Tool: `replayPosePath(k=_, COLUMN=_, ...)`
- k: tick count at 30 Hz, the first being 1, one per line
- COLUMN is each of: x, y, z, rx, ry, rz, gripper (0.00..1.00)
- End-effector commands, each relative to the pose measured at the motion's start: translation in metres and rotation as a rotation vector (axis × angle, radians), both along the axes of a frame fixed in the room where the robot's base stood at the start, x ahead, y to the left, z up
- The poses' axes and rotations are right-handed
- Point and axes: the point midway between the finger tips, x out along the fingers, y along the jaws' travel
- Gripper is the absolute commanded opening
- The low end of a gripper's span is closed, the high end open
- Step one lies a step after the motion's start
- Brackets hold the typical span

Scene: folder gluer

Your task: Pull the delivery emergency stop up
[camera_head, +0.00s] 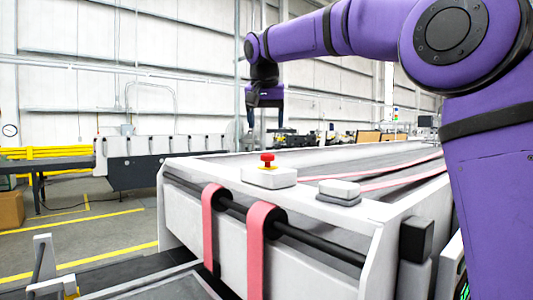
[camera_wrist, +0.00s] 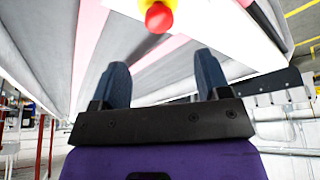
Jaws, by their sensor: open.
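The delivery emergency stop is a red mushroom button (camera_head: 267,158) on a yellow base, on a white box (camera_head: 269,177) at the near corner of the machine's top. In the wrist view the red button (camera_wrist: 158,17) shows at the top edge, beyond the fingertips, with part of its yellow base. My gripper (camera_head: 265,116) points down, above the button's level and apart from it. In the wrist view its two dark fingers (camera_wrist: 163,72) are spread with nothing between them.
The white delivery machine has pink belts (camera_head: 263,245) over a black roller. A second white-grey box (camera_head: 339,190) sits right of the emergency stop. A grey conveyor unit (camera_head: 160,160) stands behind at left. The air around the button looks clear.

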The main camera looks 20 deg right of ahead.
Motion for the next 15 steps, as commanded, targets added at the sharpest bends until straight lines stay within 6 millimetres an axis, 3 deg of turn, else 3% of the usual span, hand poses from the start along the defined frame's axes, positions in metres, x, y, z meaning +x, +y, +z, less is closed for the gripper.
replayPosePath(k=15, x=0.029, y=-0.013, z=-0.077, rx=-0.001, ry=0.002, rz=-0.002, gripper=0.69)
